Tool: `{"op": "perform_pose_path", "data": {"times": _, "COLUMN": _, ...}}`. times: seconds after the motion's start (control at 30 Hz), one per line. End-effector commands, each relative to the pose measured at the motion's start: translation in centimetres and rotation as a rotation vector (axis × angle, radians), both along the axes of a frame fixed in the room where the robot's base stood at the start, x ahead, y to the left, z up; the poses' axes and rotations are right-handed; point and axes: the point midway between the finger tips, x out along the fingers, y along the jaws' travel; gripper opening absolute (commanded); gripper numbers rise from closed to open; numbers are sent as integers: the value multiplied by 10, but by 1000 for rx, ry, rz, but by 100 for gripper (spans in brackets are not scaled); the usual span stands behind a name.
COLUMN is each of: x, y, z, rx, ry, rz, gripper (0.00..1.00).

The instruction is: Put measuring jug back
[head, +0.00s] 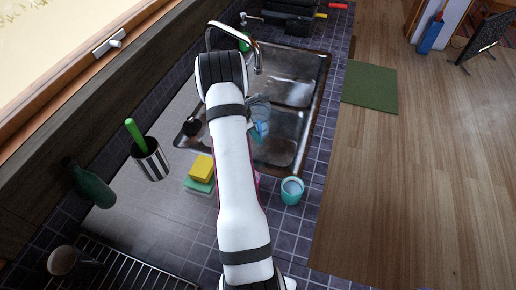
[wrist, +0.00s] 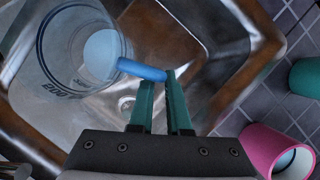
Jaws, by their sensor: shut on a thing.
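The measuring jug (wrist: 72,52) is a clear round vessel with a blue handle (wrist: 138,69), seen from above in the wrist view. My gripper (wrist: 158,82) is shut on the end of this handle with its teal fingers. The jug is over the metal sink; its height above the basin is hard to tell. In the head view a bluish part of the jug (head: 261,128) shows just right of my arm, over the near basin (head: 283,153). My arm hides the gripper there.
A teal cup (head: 292,191) stands on the tiled counter near the sink; a pink cup (wrist: 268,145) is beside it. Left of my arm are yellow and green sponges (head: 200,168), a striped holder (head: 151,160) and a green bottle (head: 91,185). The faucet (head: 232,27) rises behind the sink.

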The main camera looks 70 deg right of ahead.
Motion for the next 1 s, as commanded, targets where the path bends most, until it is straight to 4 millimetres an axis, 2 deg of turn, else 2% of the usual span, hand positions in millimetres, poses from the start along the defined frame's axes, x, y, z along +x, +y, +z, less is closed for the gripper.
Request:
{"op": "perform_pose_path", "data": {"times": 0.1, "x": -1, "y": 1, "z": -30, "rx": 3, "ry": 1, "rz": 1, "gripper": 0}}
{"op": "perform_pose_path", "data": {"times": 0.4, "x": -1, "y": 0, "z": -83, "rx": 2, "ry": 0, "rz": 1, "gripper": 0}}
{"op": "perform_pose_path", "data": {"times": 0.8, "x": -1, "y": 0, "z": -91, "rx": 1, "ry": -1, "rz": 0, "gripper": 0}}
{"op": "perform_pose_path", "data": {"times": 0.83, "x": -1, "y": 0, "z": -92, "rx": 1, "ry": -1, "rz": 0, "gripper": 19}}
{"op": "perform_pose_path", "data": {"times": 0.97, "x": -1, "y": 0, "z": -91, "rx": 1, "ry": -1, "rz": 0, "gripper": 42}}
{"op": "perform_pose_path", "data": {"times": 1.0, "x": -1, "y": 0, "z": -91, "rx": 1, "ry": -1, "rz": 0, "gripper": 45}}
